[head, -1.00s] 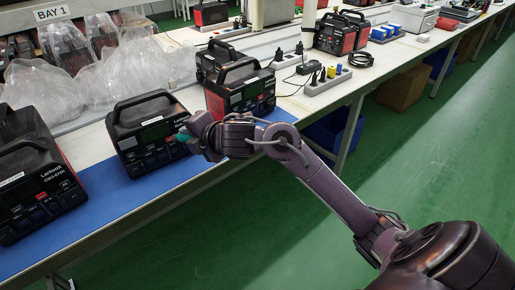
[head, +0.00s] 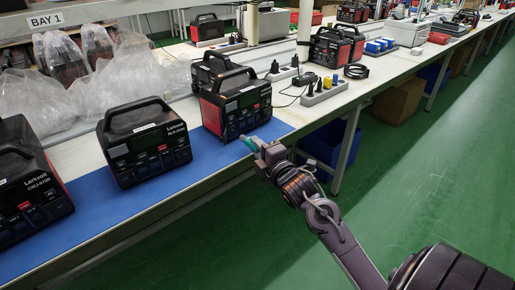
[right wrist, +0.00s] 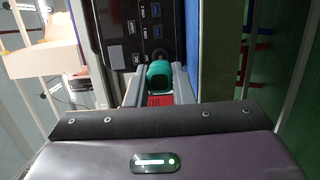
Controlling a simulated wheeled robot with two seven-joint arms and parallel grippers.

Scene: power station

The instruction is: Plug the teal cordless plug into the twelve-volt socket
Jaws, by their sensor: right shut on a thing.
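My right gripper (head: 257,147) is shut on the teal plug (head: 248,142), which points at the lower front of the right-hand power station (head: 236,108). In the right wrist view the teal plug (right wrist: 159,75) sits between the two fingers of the right gripper (right wrist: 160,88). Just beyond it is a dark round socket (right wrist: 159,55) on the black front panel (right wrist: 125,30). The plug hides part of that socket; I cannot tell whether they touch. My left gripper is not in view.
A middle power station (head: 145,150) and a left one (head: 30,185) stand on the blue mat (head: 110,215) along the bench's front edge. A power strip (head: 324,94) and a cable coil (head: 357,72) lie further right. Plastic bags (head: 130,85) are behind.

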